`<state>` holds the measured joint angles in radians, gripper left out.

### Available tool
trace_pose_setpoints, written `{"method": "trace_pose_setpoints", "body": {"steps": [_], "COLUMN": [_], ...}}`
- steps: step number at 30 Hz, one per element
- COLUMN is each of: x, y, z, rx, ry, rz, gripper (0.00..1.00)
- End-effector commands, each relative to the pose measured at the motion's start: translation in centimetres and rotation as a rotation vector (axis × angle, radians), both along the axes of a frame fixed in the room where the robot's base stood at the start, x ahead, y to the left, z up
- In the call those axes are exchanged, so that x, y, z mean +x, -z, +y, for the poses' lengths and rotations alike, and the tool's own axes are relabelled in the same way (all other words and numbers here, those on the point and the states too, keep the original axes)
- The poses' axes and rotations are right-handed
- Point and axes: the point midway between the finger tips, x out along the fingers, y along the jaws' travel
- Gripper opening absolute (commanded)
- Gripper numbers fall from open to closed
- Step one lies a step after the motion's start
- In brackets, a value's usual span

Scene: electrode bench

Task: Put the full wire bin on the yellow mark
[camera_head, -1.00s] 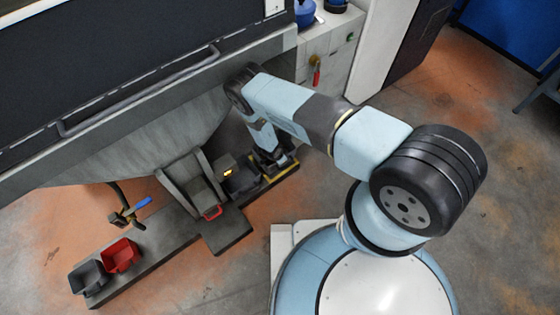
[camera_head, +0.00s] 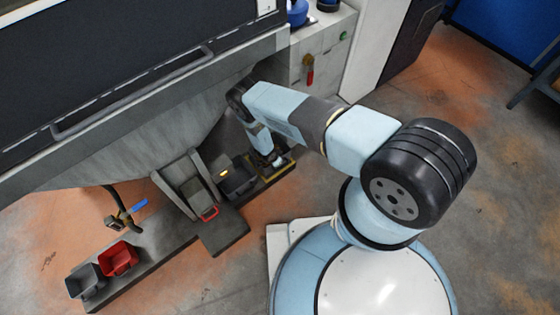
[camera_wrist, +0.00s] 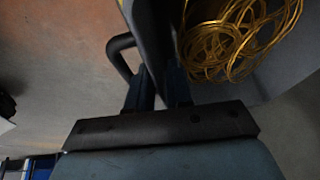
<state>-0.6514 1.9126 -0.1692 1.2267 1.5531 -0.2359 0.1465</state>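The wire bin (camera_head: 238,182) is a dark grey bin with an orange label, standing on the dark ledge beside the chute in the head view. In the wrist view its coiled golden wire (camera_wrist: 232,38) shows at the upper right. The yellow mark (camera_head: 281,174) is a yellow outline on the ledge's right end, partly hidden by my arm. My gripper (camera_wrist: 160,78) is at the bin's right side in the head view. Its two fingers lie close on either side of the bin's dark rim, near a black loop handle. Whether they press on it I cannot tell.
A red bin (camera_head: 118,258) and a grey bin (camera_head: 86,281) stand at the ledge's far left. A chute with a red handle (camera_head: 210,213) is just left of the wire bin. The large grey hopper (camera_head: 130,150) overhangs the ledge. Open floor lies in front.

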Motion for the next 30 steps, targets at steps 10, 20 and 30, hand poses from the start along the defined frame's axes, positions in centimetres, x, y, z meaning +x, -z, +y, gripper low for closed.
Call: {"method": "trace_pose_setpoints", "body": {"steps": [10, 20, 30], "x": [0.0, -0.5, -1.6], "y": [0.0, -2.5, -6.2], "z": [0.0, 0.8, 1.9], "rx": [0.000, 0.000, -0.001], "ry": [0.000, -0.004, 0.000], "rz": [0.000, -0.001, -0.001], "gripper": [0.34, 0.34, 0.34]}}
